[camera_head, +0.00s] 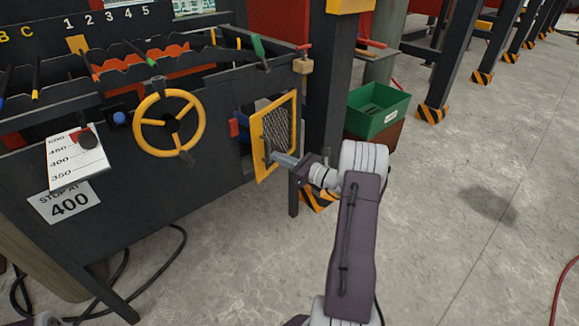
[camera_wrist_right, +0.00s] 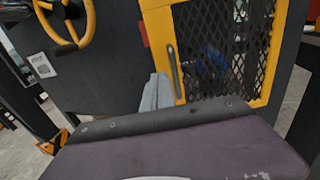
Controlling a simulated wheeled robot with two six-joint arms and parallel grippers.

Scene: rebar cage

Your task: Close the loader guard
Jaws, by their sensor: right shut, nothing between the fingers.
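The loader guard is a yellow-framed door with dark mesh (camera_head: 292,108), at the right end of the black machine. It stands at an angle to the panel, ajar, with a dark gap at its left edge. A grey bar handle (camera_head: 267,150) is on its left side. In the right wrist view the guard's yellow frame (camera_wrist_right: 283,48) and handle (camera_wrist_right: 173,72) show close by. My right gripper (camera_head: 275,157) is shut and empty, its tips at the guard's front beside the handle. I cannot tell whether they touch. My left gripper is out of view.
A red block (camera_head: 234,127) sits on the panel left of the guard. A yellow handwheel (camera_head: 144,122) and a gauge plate (camera_head: 76,158) are further left. A dark post stands right of the guard, with a green bin (camera_head: 378,110) beyond. The floor at right is open.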

